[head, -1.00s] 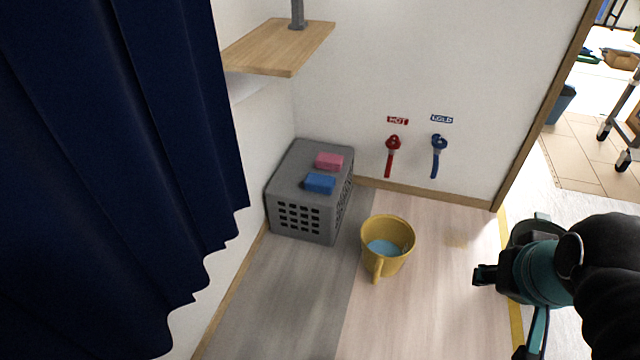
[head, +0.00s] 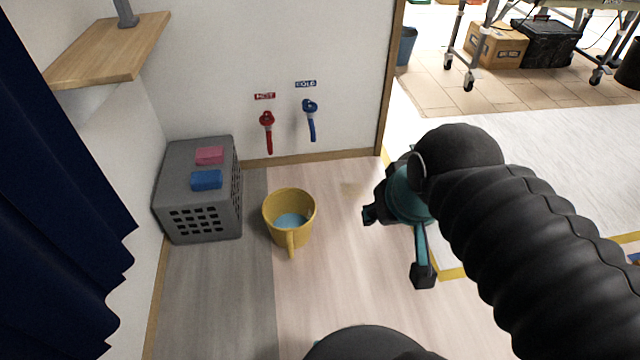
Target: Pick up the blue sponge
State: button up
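The blue sponge (head: 206,180) lies on top of a grey crate (head: 198,222) in the left part of the head view. A pink sponge (head: 209,155) lies just behind it. My gripper (head: 396,246) hangs above the floor, well to the right of the crate and apart from both sponges. Its two fingers are spread, with nothing visible between them. My arm hides part of the gripper.
A yellow bucket (head: 304,222) with blue liquid stands on the floor between crate and gripper. Red (head: 267,132) and blue (head: 310,120) taps are on the wall. A wooden shelf (head: 108,52) juts out above the crate. A dark blue curtain (head: 50,200) hangs at left.

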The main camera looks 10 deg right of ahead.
aim_at(209, 179)
jog(key=k, duration=0.65)
jog(key=u, duration=0.75)
jog(key=i, duration=1.75)
jog(key=z, duration=0.4)
